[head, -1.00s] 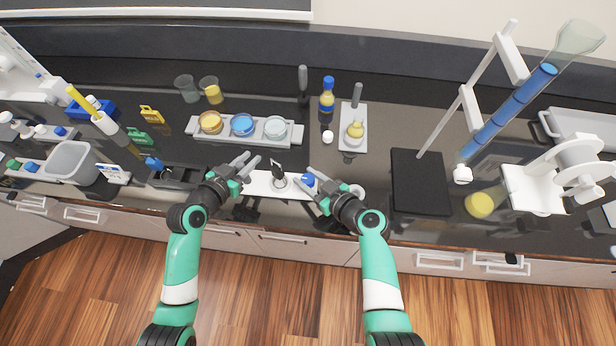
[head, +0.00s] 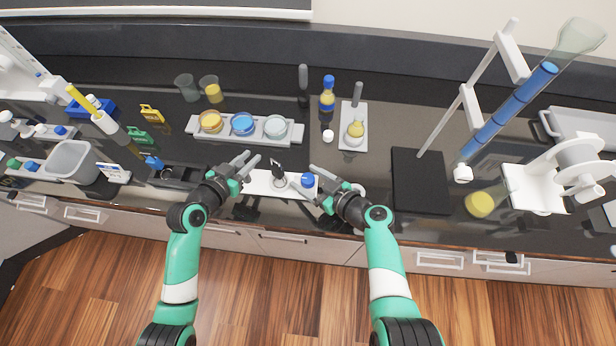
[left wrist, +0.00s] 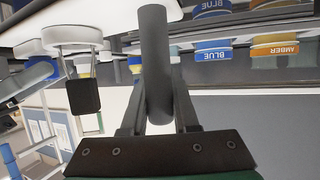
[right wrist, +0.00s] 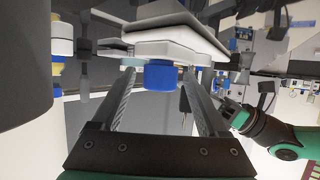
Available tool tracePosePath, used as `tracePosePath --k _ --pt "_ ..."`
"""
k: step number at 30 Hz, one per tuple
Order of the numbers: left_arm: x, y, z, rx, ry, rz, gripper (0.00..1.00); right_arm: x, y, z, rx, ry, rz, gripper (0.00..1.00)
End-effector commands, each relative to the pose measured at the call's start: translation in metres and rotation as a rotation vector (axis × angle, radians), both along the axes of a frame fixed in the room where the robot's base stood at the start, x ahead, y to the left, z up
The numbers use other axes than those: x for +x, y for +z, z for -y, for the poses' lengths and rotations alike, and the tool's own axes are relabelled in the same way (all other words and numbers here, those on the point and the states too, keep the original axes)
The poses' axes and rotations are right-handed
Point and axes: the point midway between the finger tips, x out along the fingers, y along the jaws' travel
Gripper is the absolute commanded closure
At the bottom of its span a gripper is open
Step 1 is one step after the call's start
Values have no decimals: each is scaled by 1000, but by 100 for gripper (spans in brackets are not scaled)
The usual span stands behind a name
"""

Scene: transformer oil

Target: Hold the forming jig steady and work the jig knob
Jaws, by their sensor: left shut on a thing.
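The forming jig is a white plate (head: 258,184) near the bench's front edge, with a dark upright piece (head: 277,169) at its middle and a blue knob (head: 307,180) toward its right end. My left gripper (head: 250,160) is at the jig's left end. In the left wrist view its fingers are shut on a grey round post (left wrist: 155,60), seemingly the jig's handle. My right gripper (head: 318,181) is open, just right of the knob. In the right wrist view the blue knob (right wrist: 160,75) sits between the fingertips, with a gap on each side.
Behind the jig stands a rack (head: 200,130) with amber, blue and clear dishes. A black-based stand (head: 418,185) is to the right. Bottles and a grey bin (head: 72,160) are at left.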

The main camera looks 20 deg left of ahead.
Motion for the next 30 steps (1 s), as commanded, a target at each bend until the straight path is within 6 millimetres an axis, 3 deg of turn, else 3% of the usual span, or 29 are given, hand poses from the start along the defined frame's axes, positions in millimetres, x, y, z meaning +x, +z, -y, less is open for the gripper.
tracePosePath --k 19,30 --pt "0 0 1 0 -1 -1 100 1 -1 -1 -4 -20 2 24" --pt "0 0 1 0 -1 -1 100 -1 -1 -2 -7 -208 3 24"
